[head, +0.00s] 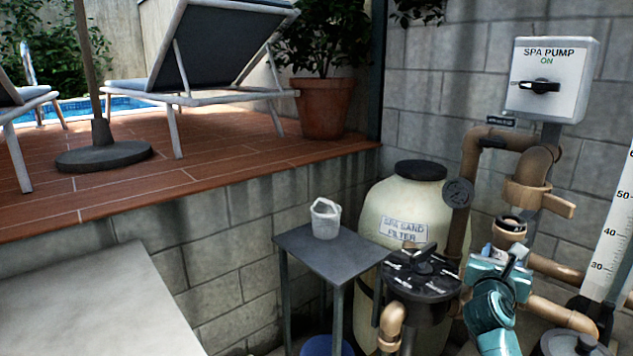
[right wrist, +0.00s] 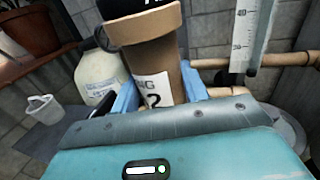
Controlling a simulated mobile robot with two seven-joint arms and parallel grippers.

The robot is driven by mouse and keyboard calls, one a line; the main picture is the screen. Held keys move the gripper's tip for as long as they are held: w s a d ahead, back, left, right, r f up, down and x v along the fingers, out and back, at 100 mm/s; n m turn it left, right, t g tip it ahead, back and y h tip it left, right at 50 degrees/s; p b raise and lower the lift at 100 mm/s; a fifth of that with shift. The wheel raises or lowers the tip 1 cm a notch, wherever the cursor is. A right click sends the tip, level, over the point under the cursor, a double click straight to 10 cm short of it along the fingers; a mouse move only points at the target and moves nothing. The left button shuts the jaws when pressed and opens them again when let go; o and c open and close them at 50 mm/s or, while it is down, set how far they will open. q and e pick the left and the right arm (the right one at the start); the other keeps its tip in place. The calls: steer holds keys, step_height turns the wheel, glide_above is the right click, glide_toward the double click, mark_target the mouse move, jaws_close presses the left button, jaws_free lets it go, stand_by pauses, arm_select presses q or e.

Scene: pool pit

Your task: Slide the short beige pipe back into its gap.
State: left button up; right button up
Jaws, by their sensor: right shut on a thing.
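The short beige pipe (head: 509,238) stands roughly upright below the brown valve (head: 527,192) in the head view. Its top end has a wider collar and a dark ring. My right gripper (head: 507,262) is teal and shut on it. In the right wrist view the blue fingers of my right gripper (right wrist: 160,92) sit on both sides of the short beige pipe (right wrist: 150,65), which bears a white label. My gripper hides its lower end in the head view, so I cannot tell whether it sits in the gap. My left gripper is not in view.
A small dark table (head: 300,245) holds a white basket (head: 325,220). Beige pipes (head: 560,272) run right, near a white scale (head: 612,225). A spa pump switch box (head: 550,80) hangs above.

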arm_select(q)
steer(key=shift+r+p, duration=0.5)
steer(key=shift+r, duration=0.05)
arm_select(e)
steer(key=shift+w+a+v, duration=0.1)
steer(key=shift+a+v, duration=0.05)
steer(key=shift+v, duration=0.75)
steer(key=shift+w+a+v, duration=0.15)
steer(key=shift+a+v, duration=0.05)
steer(key=shift+v, duration=0.65)
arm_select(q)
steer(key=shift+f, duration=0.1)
arm_select(e)
steer(key=b+x, duration=0.1)
steer(key=x, duration=0.2)
steer(key=shift+d, duration=0.15)
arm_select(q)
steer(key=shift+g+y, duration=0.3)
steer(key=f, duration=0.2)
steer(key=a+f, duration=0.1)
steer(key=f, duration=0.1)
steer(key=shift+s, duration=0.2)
arm_select(e)
steer(key=shift+w+d+r+m+g+h, duration=0.1)
steer(key=shift+w+d+m+g+h, duration=0.1)
steer(key=shift+m+g+h, duration=0.1)
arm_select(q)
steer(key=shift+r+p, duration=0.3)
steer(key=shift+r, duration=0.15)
